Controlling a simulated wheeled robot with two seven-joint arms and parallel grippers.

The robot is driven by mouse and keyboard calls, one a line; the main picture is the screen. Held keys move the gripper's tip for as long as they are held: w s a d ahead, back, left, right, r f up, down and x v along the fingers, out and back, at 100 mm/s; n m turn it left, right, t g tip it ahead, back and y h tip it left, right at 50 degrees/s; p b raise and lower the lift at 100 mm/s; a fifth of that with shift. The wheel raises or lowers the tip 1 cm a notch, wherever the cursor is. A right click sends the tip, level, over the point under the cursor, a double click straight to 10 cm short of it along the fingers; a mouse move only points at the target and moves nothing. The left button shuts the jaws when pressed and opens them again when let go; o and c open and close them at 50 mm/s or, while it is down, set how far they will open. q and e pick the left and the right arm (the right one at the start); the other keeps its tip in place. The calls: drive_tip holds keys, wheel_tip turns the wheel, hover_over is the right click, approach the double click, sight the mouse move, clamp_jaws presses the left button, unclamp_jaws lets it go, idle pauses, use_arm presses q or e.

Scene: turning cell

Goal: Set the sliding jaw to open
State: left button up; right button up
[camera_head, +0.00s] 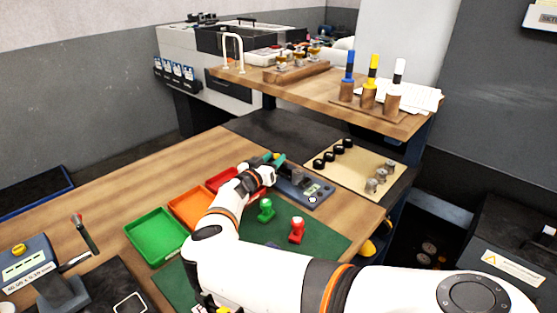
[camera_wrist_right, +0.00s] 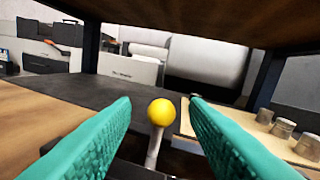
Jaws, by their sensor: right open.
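A dark grey-blue fixture (camera_head: 314,194) lies on the bench, with small metal parts and a round white button on top. I take it to hold the sliding jaw; the jaw's position is not clear, as my right arm covers part of it. My right gripper (camera_head: 275,162) is at this lever. In the wrist view its teal fingers (camera_wrist_right: 160,112) are apart, with the knob between them and no clear contact. My left gripper is not in view.
A raised wooden shelf (camera_head: 322,93) overhangs the bench behind the fixture. A pale board (camera_head: 352,170) with black rings and metal cylinders lies to the right. Green (camera_head: 265,210) and red (camera_head: 297,229) pieces stand in front. Green, orange and red trays lie left.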

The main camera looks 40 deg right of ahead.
sight(275, 158)
drive_tip(key=x, duration=0.1)
drive_tip(key=b+x, duration=0.1)
drive_tip(key=shift+d+f, duration=0.25)
drive_tip(key=shift+d, duration=0.15)
drive_tip(key=shift+w+d+b, duration=0.15)
drive_tip(key=shift+d+b, duration=0.25)
drive_tip(key=shift+b, duration=0.05)
drive_tip(key=shift+w+d+r, duration=0.1)
drive_tip(key=shift+d+r, duration=0.05)
drive_tip(key=shift+d, duration=0.1)
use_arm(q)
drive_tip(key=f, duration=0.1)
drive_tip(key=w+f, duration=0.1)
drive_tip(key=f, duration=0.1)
use_arm(e)
drive_tip(key=shift+r, duration=0.1)
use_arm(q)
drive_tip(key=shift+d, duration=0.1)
use_arm(e)
clamp_jaws()
